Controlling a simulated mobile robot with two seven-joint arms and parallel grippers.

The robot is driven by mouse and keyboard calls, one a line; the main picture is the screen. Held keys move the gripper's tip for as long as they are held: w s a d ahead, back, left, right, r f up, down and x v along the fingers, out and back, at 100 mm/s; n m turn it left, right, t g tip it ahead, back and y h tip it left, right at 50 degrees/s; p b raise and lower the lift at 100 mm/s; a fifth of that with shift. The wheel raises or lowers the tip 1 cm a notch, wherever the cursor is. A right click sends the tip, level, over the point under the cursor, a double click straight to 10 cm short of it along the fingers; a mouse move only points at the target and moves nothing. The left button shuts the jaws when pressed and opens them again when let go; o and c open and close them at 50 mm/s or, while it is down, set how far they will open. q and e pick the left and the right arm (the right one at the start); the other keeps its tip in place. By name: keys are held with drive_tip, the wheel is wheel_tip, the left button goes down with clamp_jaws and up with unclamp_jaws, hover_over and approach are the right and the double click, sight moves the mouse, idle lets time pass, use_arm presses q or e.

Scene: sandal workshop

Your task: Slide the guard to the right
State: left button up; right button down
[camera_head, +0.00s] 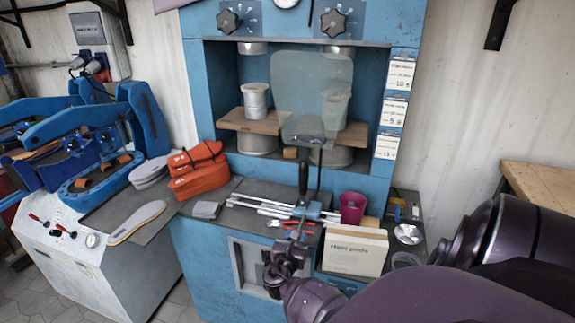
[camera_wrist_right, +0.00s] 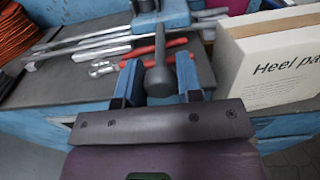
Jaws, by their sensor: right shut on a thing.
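The guard (camera_head: 312,85) is a clear greenish panel hanging in front of the blue press's open bay. It overlaps the middle and most of the right station, whose pale cylinder (camera_head: 338,107) shows through it. The left station's white cylinder (camera_head: 256,101) is uncovered. Dark bars run down from the guard's lower edge toward my right gripper (camera_head: 305,213). In the right wrist view, my right gripper (camera_wrist_right: 158,90) is shut on a dark rounded handle (camera_wrist_right: 160,76), between blue fingers. Its link to the guard is not clear there. My left gripper is out of view.
On the ledge lie metal rods (camera_head: 268,209) and red-handled pliers (camera_head: 290,224). A magenta cup (camera_head: 352,207) and a heel-parts box (camera_head: 354,251) stand to the right. Orange-red shoe pieces (camera_head: 197,172) are at the left. My right arm fills the lower right.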

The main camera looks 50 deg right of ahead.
drive_tip(key=shift+s+d, duration=0.25)
drive_tip(key=shift+s, duration=0.3)
drive_tip(key=shift+s+d, duration=0.25)
drive_tip(key=shift+s, duration=0.3)
drive_tip(key=c, duration=0.8)
unclamp_jaws()
drive_tip(key=v, duration=1)
drive_tip(key=shift+s+a, duration=0.15)
drive_tip(key=shift+a, duration=0.2)
